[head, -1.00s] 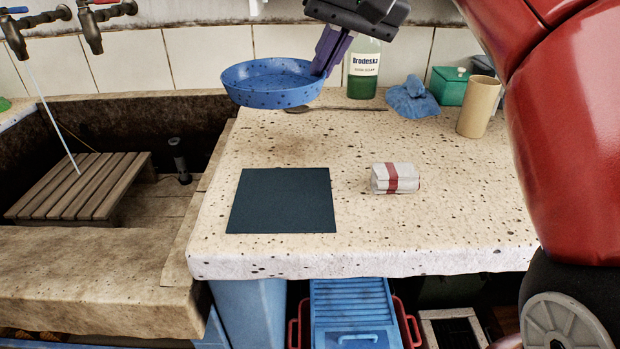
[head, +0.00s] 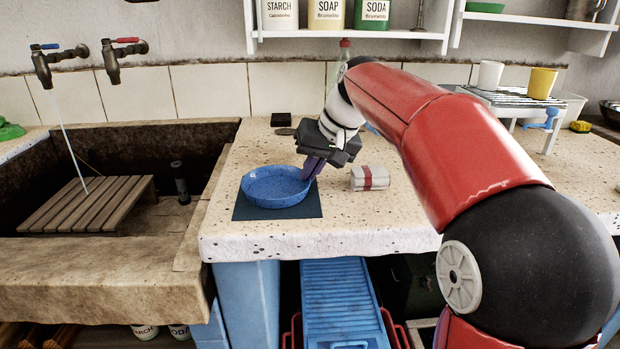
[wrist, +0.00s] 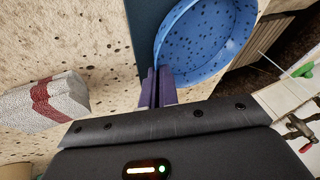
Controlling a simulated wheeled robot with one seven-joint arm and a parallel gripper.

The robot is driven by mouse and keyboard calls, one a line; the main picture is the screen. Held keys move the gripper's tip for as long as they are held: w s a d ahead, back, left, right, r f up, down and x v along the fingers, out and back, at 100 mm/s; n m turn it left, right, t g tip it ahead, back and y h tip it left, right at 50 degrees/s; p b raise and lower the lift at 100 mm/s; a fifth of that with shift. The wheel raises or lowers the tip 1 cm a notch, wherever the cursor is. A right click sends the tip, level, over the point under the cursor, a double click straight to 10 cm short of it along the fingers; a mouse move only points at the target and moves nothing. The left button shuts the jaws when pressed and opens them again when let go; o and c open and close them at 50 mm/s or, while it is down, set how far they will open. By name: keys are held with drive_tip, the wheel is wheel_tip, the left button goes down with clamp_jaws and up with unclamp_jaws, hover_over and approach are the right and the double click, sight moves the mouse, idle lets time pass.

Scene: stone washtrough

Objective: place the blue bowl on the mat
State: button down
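The blue speckled bowl (head: 277,189) is upright over the dark mat (head: 314,211), on it or very slightly above it; I cannot tell which. The mat shows along the bowl's front and right side. My gripper (head: 311,168) is at the bowl's right rim, its purple fingers pointing down. In the wrist view, the fingers (wrist: 157,88) are close together with the rim of the bowl (wrist: 205,45) between them, so it is shut on the rim. A strip of the mat (wrist: 146,30) shows beside the bowl there.
A white packet with a red band (head: 370,178) lies right of the mat. The stone trough (head: 100,250) with a wooden rack (head: 85,205) and running tap (head: 42,65) is at the left. A small rack with cups (head: 512,98) stands at the right. The counter's front edge is close.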

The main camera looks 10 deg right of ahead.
drive_tip(key=c, duration=1.7)
unclamp_jaws()
drive_tip(key=p+v, duration=0.2)
drive_tip(key=v, duration=1)
drive_tip(key=s+d+f+h, duration=0.1)
drive_tip(key=s+f, duration=0.6)
drive_tip(key=s, duration=0.1)
drive_tip(key=s+d+f+m+t+h, duration=0.1)
drive_tip(key=s+d+f, duration=0.1)
drive_tip(key=s+f, duration=0.6)
drive_tip(key=s+d+f+h, duration=0.1)
drive_tip(key=s+f+h, duration=0.1)
drive_tip(key=s+f, duration=0.5)
drive_tip(key=shift+s+d+f+m+t, duration=0.2)
drive_tip(key=shift+s+d+m+t, duration=0.15)
drive_tip(key=shift+s, duration=0.2)
